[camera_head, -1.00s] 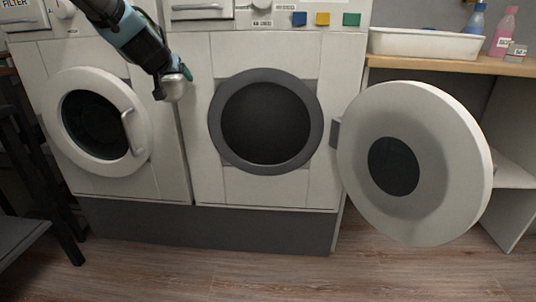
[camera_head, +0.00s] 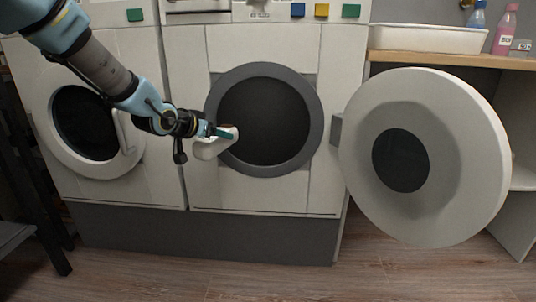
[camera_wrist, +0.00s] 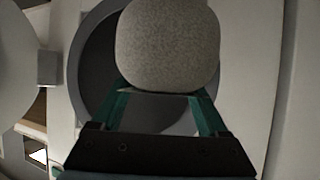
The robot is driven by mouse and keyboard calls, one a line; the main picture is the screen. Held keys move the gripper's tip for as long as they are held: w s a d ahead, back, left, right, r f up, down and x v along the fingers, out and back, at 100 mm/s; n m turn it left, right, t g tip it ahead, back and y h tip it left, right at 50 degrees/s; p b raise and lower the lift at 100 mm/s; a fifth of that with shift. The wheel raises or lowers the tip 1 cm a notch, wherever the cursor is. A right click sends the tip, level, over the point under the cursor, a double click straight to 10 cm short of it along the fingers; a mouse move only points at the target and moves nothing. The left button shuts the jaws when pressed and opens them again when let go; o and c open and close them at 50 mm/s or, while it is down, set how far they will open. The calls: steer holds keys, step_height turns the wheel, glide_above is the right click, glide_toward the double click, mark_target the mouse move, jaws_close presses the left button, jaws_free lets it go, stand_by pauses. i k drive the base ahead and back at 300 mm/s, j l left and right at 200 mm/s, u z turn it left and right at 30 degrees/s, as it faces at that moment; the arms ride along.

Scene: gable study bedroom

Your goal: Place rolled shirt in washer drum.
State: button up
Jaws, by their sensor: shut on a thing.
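My gripper (camera_head: 222,134) is shut on the rolled shirt (camera_head: 211,147), a small pale roll, at the left rim of the open washer. In the wrist view the rolled shirt (camera_wrist: 168,45) looks grey and speckled between my green fingers (camera_wrist: 160,108), in front of the dark opening. The washer drum (camera_head: 265,120) shows as a dark round opening with a grey ring. Its inside is too dark to make out. The round washer door (camera_head: 455,150) is swung wide open to the right. I cannot tell whether the shirt touches the rim.
A second machine with a closed round door (camera_head: 85,125) stands on the left. A wooden counter (camera_head: 450,60) on the right holds a white tray (camera_head: 425,38) and bottles. A dark stool or frame (camera_head: 25,190) is at the left edge. The floor in front is clear.

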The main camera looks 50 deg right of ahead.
mark_target(266, 153)
steer(key=i+l, duration=0.1)
steer(key=l, duration=1.3)
steer(key=i, duration=0.05)
